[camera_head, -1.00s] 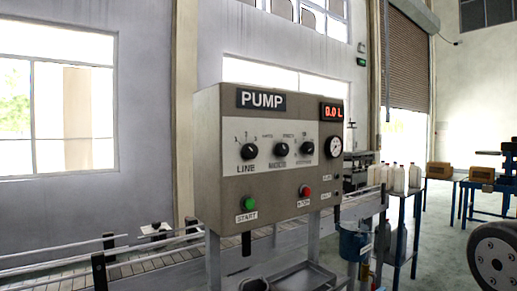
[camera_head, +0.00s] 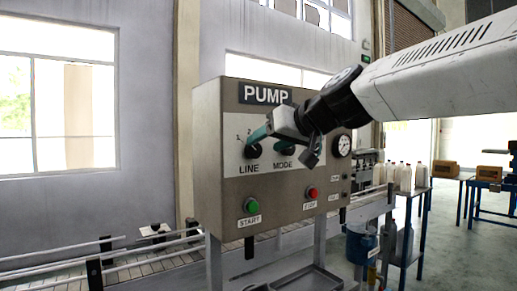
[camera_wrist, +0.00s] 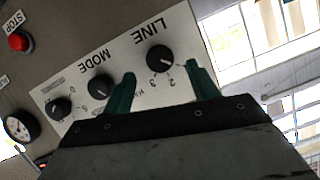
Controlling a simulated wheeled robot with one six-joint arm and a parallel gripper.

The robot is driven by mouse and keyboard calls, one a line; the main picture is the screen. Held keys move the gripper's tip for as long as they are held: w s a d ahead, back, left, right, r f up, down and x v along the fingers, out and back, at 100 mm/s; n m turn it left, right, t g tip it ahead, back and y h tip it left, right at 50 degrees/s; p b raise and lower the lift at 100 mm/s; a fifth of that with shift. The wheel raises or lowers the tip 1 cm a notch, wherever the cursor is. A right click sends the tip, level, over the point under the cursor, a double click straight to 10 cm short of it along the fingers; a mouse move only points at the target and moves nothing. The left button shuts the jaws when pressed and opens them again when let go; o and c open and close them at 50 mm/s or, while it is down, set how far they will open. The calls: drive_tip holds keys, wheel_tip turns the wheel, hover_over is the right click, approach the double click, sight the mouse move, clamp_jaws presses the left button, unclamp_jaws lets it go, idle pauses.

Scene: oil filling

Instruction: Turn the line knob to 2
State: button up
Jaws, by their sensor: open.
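The black LINE knob (camera_head: 253,151) is on the white plate at the left of the pump panel (camera_head: 215,172). It also shows in the wrist view (camera_wrist: 159,57), upside down, with numbers 2 and 3 readable beside it. I cannot tell clearly where its pointer stands. My gripper (camera_head: 267,140) is open, its teal fingers in front of the panel. In the wrist view the fingertips (camera_wrist: 161,71) lie to either side of the LINE knob. I cannot tell whether they touch it.
The MODE knob (camera_wrist: 100,87) is close beside one finger. A third knob (camera_wrist: 59,108) and a gauge (camera_wrist: 17,128) lie further along. The green START button (camera_head: 250,204) and red STOP button (camera_head: 312,193) are below. A conveyor (camera_head: 150,262) runs at the lower left.

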sight(258, 150)
drive_tip(key=shift+x, duration=2.1)
drive_tip(key=c, duration=1)
drive_tip(key=m+y, duration=0.1)
drive_tip(key=m+g+y, duration=0.1)
drive_tip(key=m, duration=0.1)
drive_tip(key=shift+w+d+f, duration=0.1)
drive_tip(key=shift+d+f, duration=0.05)
drive_tip(key=shift+f, duration=0.05)
drive_tip(key=shift+m+y, duration=0.9)
drive_tip(key=shift+m, duration=0.6)
drive_tip(key=shift+f, duration=0.1)
